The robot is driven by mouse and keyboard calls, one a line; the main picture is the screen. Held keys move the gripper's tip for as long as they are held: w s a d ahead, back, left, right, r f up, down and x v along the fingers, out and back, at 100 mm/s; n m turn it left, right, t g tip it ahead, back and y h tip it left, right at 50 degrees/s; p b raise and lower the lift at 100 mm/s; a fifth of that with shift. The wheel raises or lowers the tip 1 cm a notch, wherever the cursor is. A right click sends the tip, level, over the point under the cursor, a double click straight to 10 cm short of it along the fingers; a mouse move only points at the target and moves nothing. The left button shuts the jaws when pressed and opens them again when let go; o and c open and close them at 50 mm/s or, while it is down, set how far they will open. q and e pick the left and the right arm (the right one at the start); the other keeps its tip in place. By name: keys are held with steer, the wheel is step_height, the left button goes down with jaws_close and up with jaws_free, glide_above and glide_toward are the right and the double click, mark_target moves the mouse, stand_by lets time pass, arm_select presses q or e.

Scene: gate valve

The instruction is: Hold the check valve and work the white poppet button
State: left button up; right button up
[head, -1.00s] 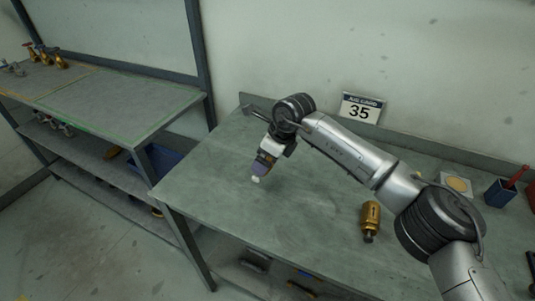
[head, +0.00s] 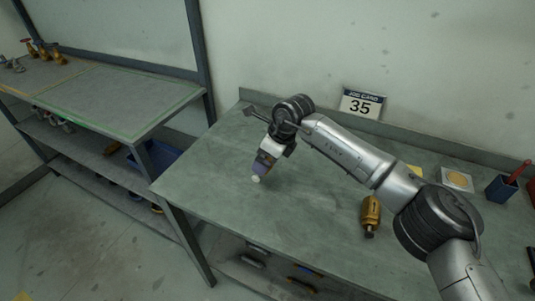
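A brass, bottle-shaped valve body (head: 370,212) lies or stands on the green bench, just left of my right forearm; its near end is dark. I take it for the check valve, and no white button can be made out on it. My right gripper (head: 261,172) points down over the bench, left of the valve and well apart from it. Its tip shows purplish pads and a small round white thing (head: 255,179); I cannot tell if that is held, part of the gripper, or on the bench. My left gripper is out of view.
The green bench (head: 215,185) is clear around the gripper. A job card sign (head: 361,104) stands at the back. A blue cup (head: 501,190) with a red-handled tool is at right. A shelf unit (head: 120,100) with brass valves (head: 42,50) stands at left.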

steer(key=shift+f, duration=0.3)
steer(key=shift+f+b, duration=0.35)
steer(key=shift+f, duration=0.35)
steer(key=shift+f, duration=0.6)
steer(key=shift+f+b, duration=0.45)
steer(key=shift+f, duration=0.15)
steer(key=shift+f, duration=0.15)
stand_by(0.3)
stand_by(0.5)
stand_by(0.6)
